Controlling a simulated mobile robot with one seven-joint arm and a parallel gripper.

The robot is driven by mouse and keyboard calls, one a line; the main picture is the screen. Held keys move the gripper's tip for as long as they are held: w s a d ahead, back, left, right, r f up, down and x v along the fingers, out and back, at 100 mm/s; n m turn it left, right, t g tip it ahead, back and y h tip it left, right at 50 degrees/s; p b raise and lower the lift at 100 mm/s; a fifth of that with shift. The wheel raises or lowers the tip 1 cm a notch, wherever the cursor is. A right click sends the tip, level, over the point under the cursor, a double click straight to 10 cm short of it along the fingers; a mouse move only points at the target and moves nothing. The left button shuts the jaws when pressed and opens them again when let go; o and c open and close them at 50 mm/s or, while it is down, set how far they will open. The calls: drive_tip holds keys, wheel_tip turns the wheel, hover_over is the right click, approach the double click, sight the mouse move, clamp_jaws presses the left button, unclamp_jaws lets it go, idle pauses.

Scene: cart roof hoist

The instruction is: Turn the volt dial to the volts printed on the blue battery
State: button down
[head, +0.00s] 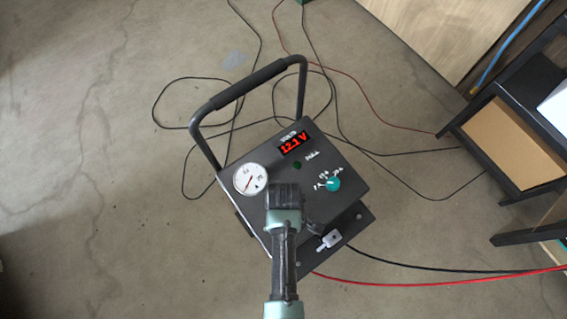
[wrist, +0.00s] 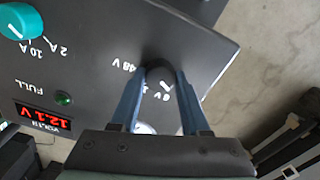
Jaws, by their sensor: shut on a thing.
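The charger panel (head: 228,208) faces up on a dark cart. My gripper (wrist: 160,74) is shut on the volt dial (wrist: 160,72), a dark knob between its two blue fingers. In the wrist view "48 V" is printed left of the knob, and a short label ending in V lies below it, partly covered. In the head view my gripper (head: 284,192) hides the dial. The red display (head: 293,144) reads 12.1 V. The blue battery is not seen in either view.
A teal amp dial (head: 333,184) sits right of my gripper, and a round gauge (head: 250,178) left of it. Red and black cables run right. A push handle (head: 245,86) rises behind; a black shelf (head: 500,130) stands right.

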drive_tip(key=m+p, duration=0.2)
drive_tip(key=m, duration=0.2)
drive_tip(key=shift+r+m, duration=0.1)
drive_tip(key=shift+m, duration=0.2)
drive_tip(key=m+p, duration=0.1)
drive_tip(key=m, duration=0.3)
drive_tip(key=shift+p, duration=0.35)
drive_tip(key=m+p, duration=0.1)
drive_tip(key=m, duration=0.4)
drive_tip(key=shift+m+p, duration=0.35)
drive_tip(key=shift+m, duration=1.45)
drive_tip(key=shift+c, duration=1.9)
unclamp_jaws()
